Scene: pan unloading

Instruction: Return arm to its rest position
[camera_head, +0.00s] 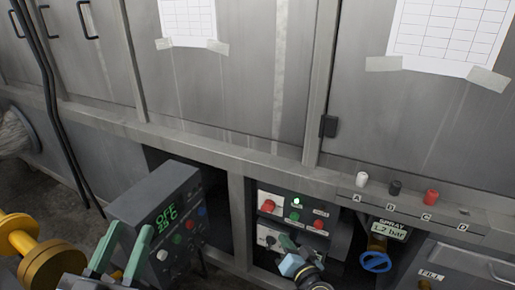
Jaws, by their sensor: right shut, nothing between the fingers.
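My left gripper (130,232) is at the lower left, in front of the grey control box. Its two green fingers stand apart with nothing seen between them. My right gripper (287,242) is at the bottom centre, in front of the lower part of the button panel (293,216). Its fingers are together and empty. A light blue part (290,265) shows beside it; I cannot tell what it belongs to. Most of both arms is outside the view.
White, black and red knobs (431,197) stand on a ledge at right. A yellow flanged part (50,266) is at lower left. Metal cabinets fill the back.

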